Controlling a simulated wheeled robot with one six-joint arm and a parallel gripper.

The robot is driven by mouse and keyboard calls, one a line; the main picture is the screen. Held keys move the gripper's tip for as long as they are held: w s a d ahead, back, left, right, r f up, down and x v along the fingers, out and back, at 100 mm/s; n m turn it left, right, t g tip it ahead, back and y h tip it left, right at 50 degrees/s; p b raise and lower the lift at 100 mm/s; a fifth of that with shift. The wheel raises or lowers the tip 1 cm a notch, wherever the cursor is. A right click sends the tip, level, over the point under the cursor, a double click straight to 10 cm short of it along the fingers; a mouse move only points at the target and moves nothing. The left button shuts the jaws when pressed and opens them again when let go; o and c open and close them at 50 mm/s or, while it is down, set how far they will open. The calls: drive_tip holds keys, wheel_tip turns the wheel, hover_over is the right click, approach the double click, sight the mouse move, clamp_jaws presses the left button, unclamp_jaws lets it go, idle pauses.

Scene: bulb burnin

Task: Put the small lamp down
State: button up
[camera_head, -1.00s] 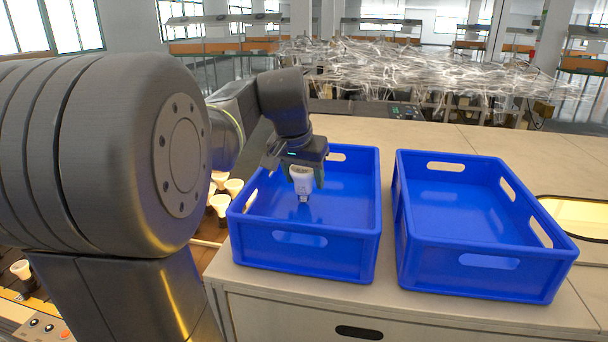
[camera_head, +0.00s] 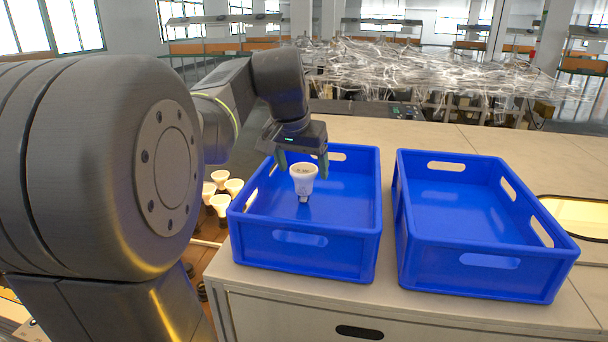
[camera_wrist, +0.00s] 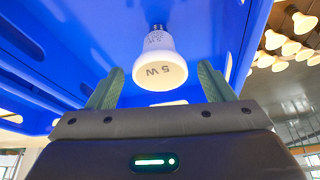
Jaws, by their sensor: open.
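The small lamp (camera_head: 303,181) is white with a wide face and a narrow metal base. It stands base down on the floor of the left blue crate (camera_head: 253,236), near the crate's left part. In the wrist view the lamp (camera_wrist: 159,62) shows "5 W" on its face. My gripper (camera_head: 302,165) is open, with green fingers spread to either side. In the wrist view the gripper (camera_wrist: 160,85) has clear space between each finger and the lamp, and nothing is held.
A second blue crate (camera_head: 487,262) stands to the right and looks empty. Several other white lamps (camera_head: 220,190) stand left of the left crate. The counter top (camera_head: 390,135) behind the crates is largely clear. A lit panel (camera_head: 580,217) lies at the right edge.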

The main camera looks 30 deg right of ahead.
drive_tip(key=v, duration=0.8)
drive_tip(key=shift+a+r, duration=0.2)
drive_tip(key=shift+r, duration=0.1)
drive_tip(key=shift+s, duration=0.1)
